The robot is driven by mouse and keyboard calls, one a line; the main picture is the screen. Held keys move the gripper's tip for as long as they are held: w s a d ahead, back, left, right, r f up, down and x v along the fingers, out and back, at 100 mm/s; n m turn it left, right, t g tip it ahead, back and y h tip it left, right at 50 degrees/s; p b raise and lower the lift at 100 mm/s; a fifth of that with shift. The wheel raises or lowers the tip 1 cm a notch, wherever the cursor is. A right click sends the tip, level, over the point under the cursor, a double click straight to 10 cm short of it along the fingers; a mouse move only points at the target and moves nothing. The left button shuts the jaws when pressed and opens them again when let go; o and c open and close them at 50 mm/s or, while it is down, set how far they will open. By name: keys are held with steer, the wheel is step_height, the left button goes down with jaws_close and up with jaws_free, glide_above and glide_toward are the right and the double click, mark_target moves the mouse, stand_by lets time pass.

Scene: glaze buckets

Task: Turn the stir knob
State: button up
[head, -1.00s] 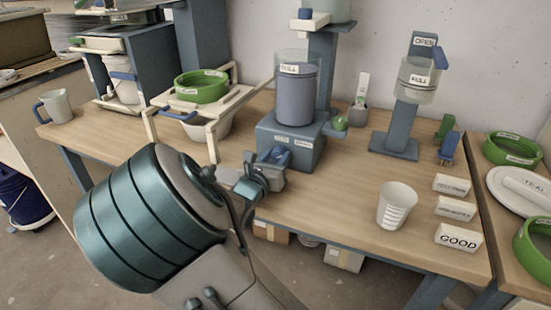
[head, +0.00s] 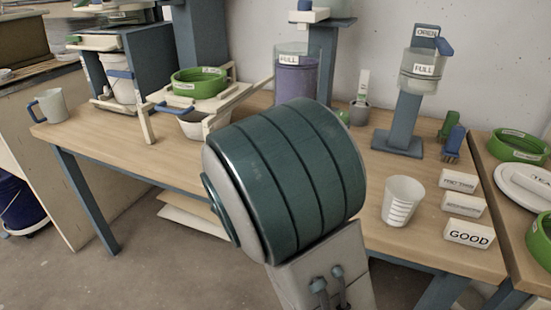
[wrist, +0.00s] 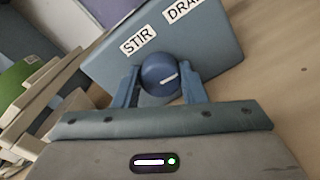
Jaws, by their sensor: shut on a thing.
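The stir knob (wrist: 160,74) is a round dark-blue knob with a small white mark, on the front of a blue-grey base box (wrist: 205,48). A label reading STIR (wrist: 138,39) sits just above it, and a partly cut-off label beginning DRA is to its right. My gripper (wrist: 160,88) is shut on the knob, one finger on each side. In the head view my arm hides the knob, the base box and my gripper. The tall container labelled FULL (head: 296,82) shows above my arm, with purple contents.
A green sieve ring (head: 200,84) sits on a cream rack left of my arm. A white measuring cup (head: 402,202), label blocks including GOOD (head: 469,234), and a stand (head: 402,128) with a second FULL container are at the right. A mug (head: 50,105) stands far left.

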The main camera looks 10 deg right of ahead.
steer(key=shift+f, duration=0.1)
stand_by(0.4)
steer(key=o, duration=1)
steer(key=shift+p+v, duration=1.2)
steer(key=shift+v, duration=5.75)
steer(key=shift+d, duration=0.1)
